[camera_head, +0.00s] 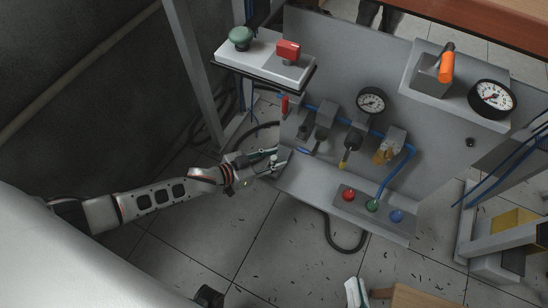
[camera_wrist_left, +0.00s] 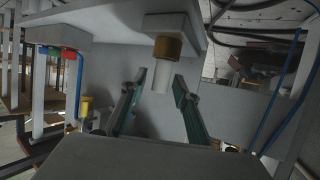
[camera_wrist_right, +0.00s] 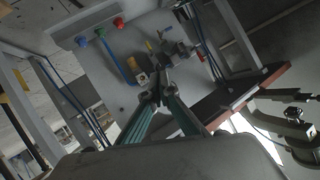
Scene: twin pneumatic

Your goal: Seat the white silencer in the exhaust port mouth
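In the left wrist view, the white silencer (camera_wrist_left: 161,80) is a pale cylinder directly below a brass port mouth (camera_wrist_left: 167,48), under the plate. Its top end meets the brass rim; how deep it sits cannot be told. My left gripper (camera_wrist_left: 159,76) is open, with one finger on each side of the silencer and gaps between. In the head view, my left gripper (camera_head: 279,158) is at the left end of the bench panel, and the silencer cannot be made out. My right gripper (camera_wrist_right: 160,93) shows in the right wrist view with its fingertips together and no clear object between them.
The bench (camera_head: 318,197) carries several valves, a gauge (camera_head: 371,101) and red, green and blue buttons. A shelf with a green knob (camera_head: 240,38) and red button stands above my left gripper. Blue tubing (camera_head: 395,170) runs across the front.

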